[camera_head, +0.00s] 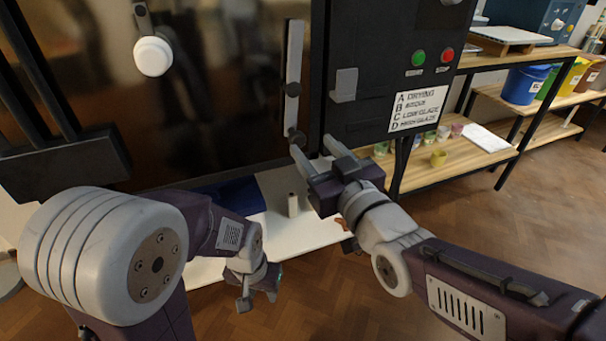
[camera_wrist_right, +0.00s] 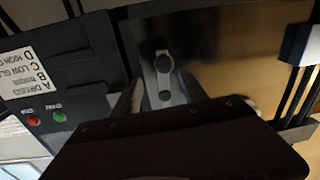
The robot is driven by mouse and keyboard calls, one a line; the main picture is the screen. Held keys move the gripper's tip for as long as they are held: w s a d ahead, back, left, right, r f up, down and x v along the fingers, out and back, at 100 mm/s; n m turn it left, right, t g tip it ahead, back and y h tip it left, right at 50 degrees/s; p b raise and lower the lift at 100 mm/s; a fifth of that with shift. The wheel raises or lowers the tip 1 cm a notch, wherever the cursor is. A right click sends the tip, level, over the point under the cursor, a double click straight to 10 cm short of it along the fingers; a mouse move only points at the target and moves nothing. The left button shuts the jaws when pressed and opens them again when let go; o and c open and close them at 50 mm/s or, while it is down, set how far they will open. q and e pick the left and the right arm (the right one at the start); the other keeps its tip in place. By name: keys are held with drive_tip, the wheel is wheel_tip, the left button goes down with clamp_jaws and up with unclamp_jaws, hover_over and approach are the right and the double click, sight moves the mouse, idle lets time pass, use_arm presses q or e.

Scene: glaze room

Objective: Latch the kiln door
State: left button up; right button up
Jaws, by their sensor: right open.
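The kiln's dark door (camera_head: 220,110) fills the left of the head view. A grey latch bar (camera_head: 293,65) hangs upright at its right edge, with a dark pivot midway and a dark knob (camera_head: 290,132) at its lower end. A grey catch bracket (camera_head: 344,85) sits to its right on the black kiln box; the bar is apart from it. My right gripper (camera_head: 316,153) is open just below the bar's lower end. In the right wrist view the bar (camera_wrist_right: 164,80) shows between its fingers, contact unclear. My left gripper (camera_head: 257,298) hangs low, its jaw gap unclear.
A round white knob (camera_head: 153,56) sticks out from the door. Green (camera_head: 418,57) and red (camera_head: 447,55) buttons and a lettered sign (camera_head: 418,107) are on the box. A small pale cylinder (camera_head: 293,205) stands on a white surface below. Shelves with buckets (camera_head: 524,84) stand at the right.

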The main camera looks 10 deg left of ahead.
sight(291, 130)
drive_tip(key=shift+s+a+f, duration=0.25)
drive_tip(key=shift+a+f, duration=0.05)
drive_tip(key=shift+f, duration=0.3)
drive_tip(key=shift+a+r, duration=0.15)
drive_tip(key=b+x, duration=0.2)
drive_tip(key=x, duration=0.6)
drive_tip(key=shift+w+a, duration=0.15)
drive_tip(key=shift+a, duration=0.05)
drive_tip(key=shift+w+a, duration=0.1)
drive_tip(key=shift+w, duration=0.1)
use_arm(q)
wheel_tip(291, 130, down, 4)
drive_tip(key=shift+r, duration=0.25)
use_arm(e)
clamp_jaws()
